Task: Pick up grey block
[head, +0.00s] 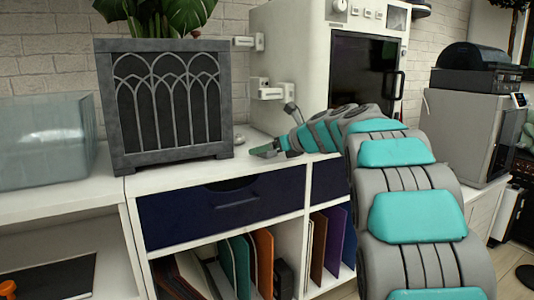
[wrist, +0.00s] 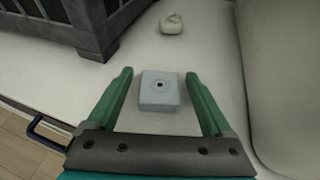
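The grey block (wrist: 160,92) is a small, light grey square block with a dark hole in its top. In the wrist view it lies flat on the white surface, in the gap between the two green fingers of my gripper (wrist: 158,100). The fingers are apart, with a clear gap on each side of the block. In the head view my gripper (head: 268,151) is low over the white cabinet top, right of the planter. The block cannot be made out clearly there.
A dark grey planter (head: 172,105) with arched panels stands left of my gripper. A small whitish object (wrist: 171,24) lies beyond the block. A large white machine (head: 290,60) stands behind to the right. A clear bin (head: 45,140) is at far left.

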